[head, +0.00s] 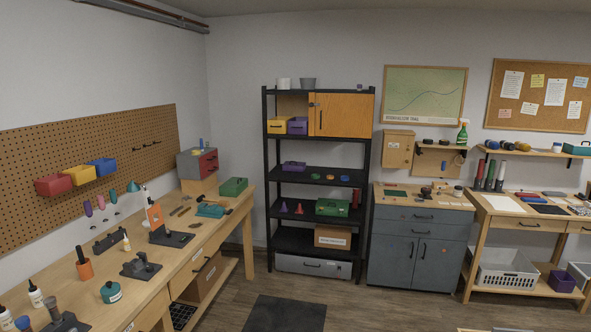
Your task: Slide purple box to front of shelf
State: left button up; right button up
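A black shelf unit (267,150) stands against the back wall. A purple box (297,126) sits on its upper shelf, right of a yellow box (279,125) and left of a wooden cabinet door (342,116). A second, low purple box (293,165) with a dark handle lies on the shelf below, toward the left. I cannot tell which of the two the task means. Neither of my grippers is in view.
The long workbench (165,262) with tools runs along the left. A grey cabinet (421,240) stands right of the shelf. Open floor with a dark mat (286,314) lies before the shelf. Another purple bin (562,281) is under the right table.

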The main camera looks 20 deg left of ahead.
aim_at(286, 168)
jog(key=i+j+u, duration=0.3)
jog(key=i, duration=0.55)
jog(key=i+u, duration=0.35)
jog(key=i, duration=0.5)
jog(key=i+z, duration=0.1)
jog(key=i, duration=0.9)
jog(key=i+j+z, duration=0.1)
jog(key=i, duration=0.95)
jog(key=j, duration=0.1)
